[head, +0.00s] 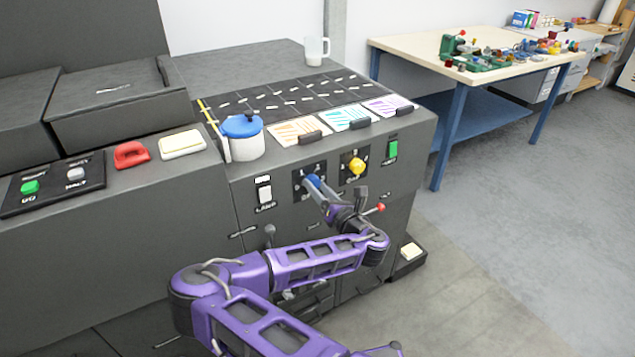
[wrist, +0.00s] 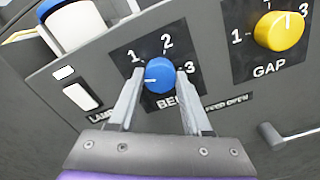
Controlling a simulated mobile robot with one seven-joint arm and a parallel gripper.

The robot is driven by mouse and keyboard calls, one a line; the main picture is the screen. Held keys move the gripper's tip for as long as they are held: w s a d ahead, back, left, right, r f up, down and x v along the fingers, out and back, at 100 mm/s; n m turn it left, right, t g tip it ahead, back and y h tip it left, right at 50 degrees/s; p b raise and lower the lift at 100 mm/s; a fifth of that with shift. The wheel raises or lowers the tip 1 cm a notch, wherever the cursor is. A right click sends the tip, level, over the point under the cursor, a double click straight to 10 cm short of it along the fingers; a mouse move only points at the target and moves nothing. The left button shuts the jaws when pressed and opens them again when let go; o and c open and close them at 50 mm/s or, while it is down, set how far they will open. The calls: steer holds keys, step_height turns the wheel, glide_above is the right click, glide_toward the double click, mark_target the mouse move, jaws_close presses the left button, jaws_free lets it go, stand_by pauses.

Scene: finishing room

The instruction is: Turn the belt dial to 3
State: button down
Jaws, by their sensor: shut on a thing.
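The belt dial is a blue round knob (wrist: 160,75) on a black plate marked 1, 2 and 3, with a partly covered label starting "BE". Its white pointer line points left, a little below the 1. In the head view the blue dial (head: 313,180) sits on the front of the dark machine. My gripper (wrist: 157,80) has one finger on each side of the dial and is shut on it. In the head view my gripper (head: 318,188) reaches the dial from the lower right. The fingers hide part of the plate and label.
A yellow GAP dial (wrist: 279,30) is to the right of the belt dial. A white lamp switch (wrist: 81,96) is to its left. A white pot with a blue lid (head: 242,138) stands above on the machine's edge. A grey handle (wrist: 272,135) sticks out at lower right.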

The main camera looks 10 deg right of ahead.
steer(key=m+p, duration=0.2)
steer(key=m, duration=0.2)
steer(key=shift+m, duration=0.4)
steer(key=m+p, duration=0.1)
steer(key=m, duration=0.3)
steer(key=shift+m, duration=0.3)
steer(key=m, duration=0.4)
steer(key=shift+m, duration=0.3)
steer(key=m, duration=0.3)
steer(key=shift+f+m+b, duration=0.1)
steer(key=shift+m+b, duration=0.2)
steer(key=shift+s+m+h+b, duration=0.1)
steer(key=shift+m+h+b, duration=0.3)
steer(key=shift+m+b, duration=6.4)
steer(key=m+p, duration=0.4)
steer(key=shift+a, duration=0.1)
